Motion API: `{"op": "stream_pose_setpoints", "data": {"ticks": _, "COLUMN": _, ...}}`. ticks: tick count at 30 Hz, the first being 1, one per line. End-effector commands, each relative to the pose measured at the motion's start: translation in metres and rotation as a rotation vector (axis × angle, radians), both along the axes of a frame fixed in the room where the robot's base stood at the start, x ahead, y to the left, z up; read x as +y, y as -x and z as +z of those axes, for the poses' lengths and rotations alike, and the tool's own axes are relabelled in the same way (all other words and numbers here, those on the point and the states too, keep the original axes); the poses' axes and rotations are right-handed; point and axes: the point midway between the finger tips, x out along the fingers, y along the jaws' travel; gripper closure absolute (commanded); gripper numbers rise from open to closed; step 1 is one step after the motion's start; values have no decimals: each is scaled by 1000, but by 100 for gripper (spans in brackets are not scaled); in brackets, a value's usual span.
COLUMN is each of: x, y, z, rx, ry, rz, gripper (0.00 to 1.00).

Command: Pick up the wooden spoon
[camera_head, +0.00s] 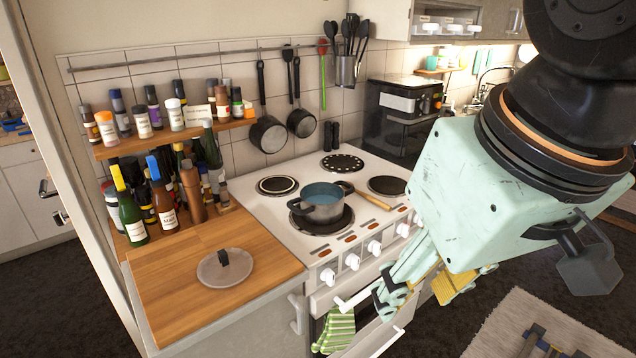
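The wooden spoon (373,199) lies on the white cooker top, just right of the pot. Its light brown handle points toward the lower right, and its left end meets or passes behind the pot's handle. The grey pot (322,210) with bluish contents stands on the front left burner. My gripper (420,294), pale green with yellow pads, is in front of the cooker, to the lower right of the spoon and apart from it. Its fingers look spread, with nothing seen between them. My gripper hides part of the cooker front.
A wooden counter (180,304) with a glass lid (225,267) lies left of the cooker (262,217). Bottles crowd the shelves behind it. Pans hang from a rail (200,57). A green striped towel (335,331) hangs at the oven front. A rug (500,330) lies lower right.

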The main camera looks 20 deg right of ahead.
Motion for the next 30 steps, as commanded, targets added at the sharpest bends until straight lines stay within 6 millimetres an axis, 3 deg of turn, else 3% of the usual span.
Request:
{"op": "stream_pose_setpoints", "data": {"ticks": 6, "x": 0, "y": 0, "z": 0, "rx": 0, "ry": 0, "rz": 0, "gripper": 60}}
{"op": "stream_pose_setpoints", "data": {"ticks": 10, "x": 0, "y": 0, "z": 0, "rx": 0, "ry": 0, "rz": 0, "gripper": 71}}
{"op": "stream_pose_setpoints", "data": {"ticks": 20, "x": 0, "y": -1, "z": 1, "rx": 0, "ry": 0, "rz": 1, "gripper": 71}}
{"op": "stream_pose_setpoints", "data": {"ticks": 30, "x": 0, "y": -25, "z": 18, "rx": 14, "ry": 8, "rz": 24, "gripper": 71}}
